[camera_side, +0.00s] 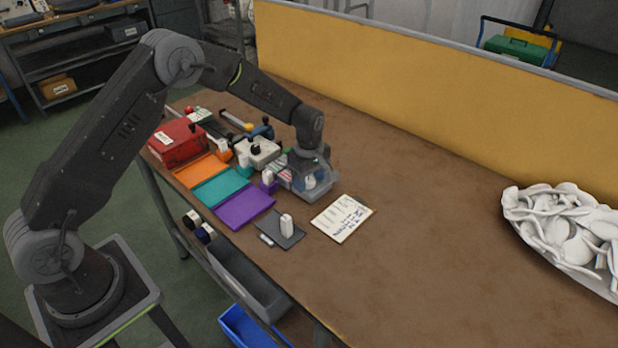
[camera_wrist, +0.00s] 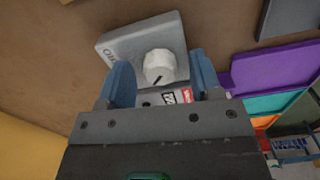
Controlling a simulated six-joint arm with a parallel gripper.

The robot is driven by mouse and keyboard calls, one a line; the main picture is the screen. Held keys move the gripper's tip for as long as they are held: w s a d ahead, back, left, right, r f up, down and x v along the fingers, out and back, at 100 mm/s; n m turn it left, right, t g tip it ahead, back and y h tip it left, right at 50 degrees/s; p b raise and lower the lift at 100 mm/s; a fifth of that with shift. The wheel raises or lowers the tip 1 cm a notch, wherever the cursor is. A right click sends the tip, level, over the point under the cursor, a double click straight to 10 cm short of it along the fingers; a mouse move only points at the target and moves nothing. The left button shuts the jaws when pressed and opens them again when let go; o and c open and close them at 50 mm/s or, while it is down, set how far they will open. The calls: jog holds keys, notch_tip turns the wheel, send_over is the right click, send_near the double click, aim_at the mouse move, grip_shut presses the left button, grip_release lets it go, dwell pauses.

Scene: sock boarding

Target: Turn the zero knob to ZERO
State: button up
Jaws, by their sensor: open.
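The zero knob (camera_wrist: 159,64) is a round white knob with a short dark pointer line. It sits on a grey instrument box (camera_wrist: 128,42), whose partly visible lettering I cannot read for certain. In the wrist view the pointer line slants toward the lower left. My gripper (camera_wrist: 161,76) is open, with one blue finger on each side of the knob; I cannot tell whether either finger touches it. In the side view my gripper (camera_side: 310,170) is low over the grey box (camera_side: 320,196), partly hiding the knob (camera_side: 311,182). A red and white label shows below the knob in the wrist view.
A written card (camera_side: 343,217) lies right of the box. Purple (camera_side: 245,207), teal and orange mats and a red box (camera_side: 178,143) lie left. White pieces (camera_side: 565,230) are heaped far right. The middle right table is clear.

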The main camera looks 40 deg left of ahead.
jog(key=c, duration=0.9)
jog(key=shift+m, duration=0.5)
jog(key=m, duration=1.3)
jog(key=shift+m, duration=1.9)
